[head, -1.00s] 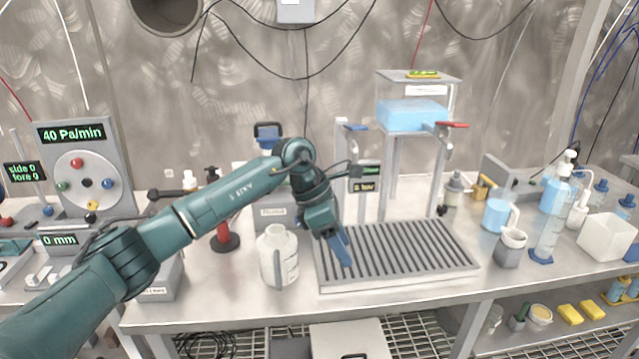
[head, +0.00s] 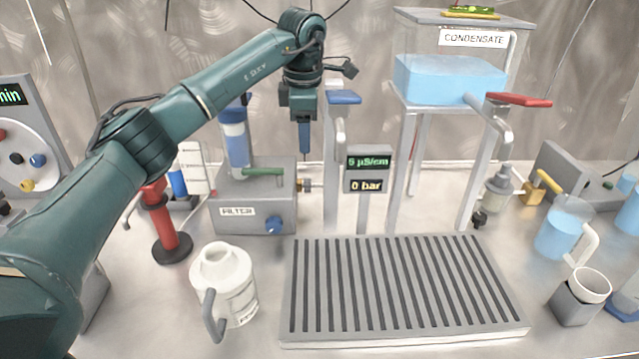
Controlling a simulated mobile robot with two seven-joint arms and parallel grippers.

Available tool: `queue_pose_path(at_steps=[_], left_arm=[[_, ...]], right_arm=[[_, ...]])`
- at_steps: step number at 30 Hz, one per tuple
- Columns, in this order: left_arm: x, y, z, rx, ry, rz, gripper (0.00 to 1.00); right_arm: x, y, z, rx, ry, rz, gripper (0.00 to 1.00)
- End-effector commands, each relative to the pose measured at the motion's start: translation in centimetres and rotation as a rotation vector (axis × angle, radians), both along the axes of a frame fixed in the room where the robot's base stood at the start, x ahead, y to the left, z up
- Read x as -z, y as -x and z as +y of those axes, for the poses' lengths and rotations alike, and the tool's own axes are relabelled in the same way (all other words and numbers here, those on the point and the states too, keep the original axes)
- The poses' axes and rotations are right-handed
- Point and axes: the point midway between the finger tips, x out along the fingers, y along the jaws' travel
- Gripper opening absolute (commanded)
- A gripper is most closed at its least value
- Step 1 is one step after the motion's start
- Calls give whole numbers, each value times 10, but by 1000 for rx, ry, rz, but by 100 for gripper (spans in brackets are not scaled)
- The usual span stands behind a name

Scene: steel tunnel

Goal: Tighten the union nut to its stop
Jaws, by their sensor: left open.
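The grey filter unit (head: 255,205) stands at the back of the bench, left of the drain grate. A small brass-coloured fitting (head: 303,185), which looks like the union nut, sticks out of its right side. My left gripper (head: 305,155) points straight down just above this fitting, apart from it in the picture. Its blue fingers are seen edge-on; it is open and nothing shows between them. How tight the nut sits cannot be made out. My right gripper is out of view.
A slatted drain grate (head: 400,290) lies in front. A white jug (head: 224,285) stands left of it. A gauge post (head: 367,175) reads 5 µS/cm and 0 bar. The condensate tank (head: 450,78) stands on legs behind, with a red-handled tap (head: 520,99).

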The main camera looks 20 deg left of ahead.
Motion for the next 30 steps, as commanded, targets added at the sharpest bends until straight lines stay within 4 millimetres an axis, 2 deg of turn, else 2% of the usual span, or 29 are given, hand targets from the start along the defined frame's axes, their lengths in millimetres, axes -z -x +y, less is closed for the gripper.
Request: queue_pose_path(at_steps=[1,8,21,25,30], left_arm=[[7,0,0,0,1,-2,52],[20,-1,0,0,2,0,52],[105,-13,6,-1,2,4,52],[123,-16,8,-1,3,2,52],[136,-18,9,-1,2,-1,52]], right_arm=[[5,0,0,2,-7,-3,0],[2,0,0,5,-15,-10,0],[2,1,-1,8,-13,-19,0],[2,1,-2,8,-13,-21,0],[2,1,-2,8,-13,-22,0]])
